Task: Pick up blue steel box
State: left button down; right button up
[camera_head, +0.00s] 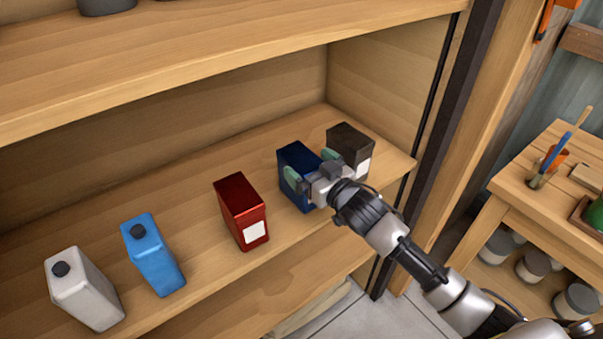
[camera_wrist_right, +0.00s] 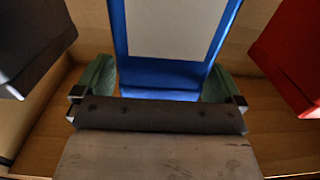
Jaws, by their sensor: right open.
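The dark blue steel box (camera_head: 293,156) stands upright on the shelf, between a red box and a black box. My right gripper (camera_head: 311,168) is at its front with the jaws open, one green-padded finger on each side of it. In the right wrist view, the blue box (camera_wrist_right: 190,78) with its pale label lies between the two fingers of my right gripper (camera_wrist_right: 157,84). I cannot tell whether the fingers touch its sides. The gripper hides part of the box's front in the head view. My left gripper is not in view.
The black box (camera_head: 350,142) stands close to the right finger, and the red box (camera_head: 238,200) stands to the left with a gap. A light blue can (camera_head: 155,258) and a white can (camera_head: 85,293) are further left. An upper shelf (camera_head: 230,55) overhangs. A side table (camera_head: 545,190) stands right.

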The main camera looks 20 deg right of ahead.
jog(key=shift+x, duration=0.95)
jog(key=shift+s, duration=0.1)
jog(key=shift+c, duration=0.5)
jog(key=c, duration=1.7)
jog(key=shift+o, duration=0.2)
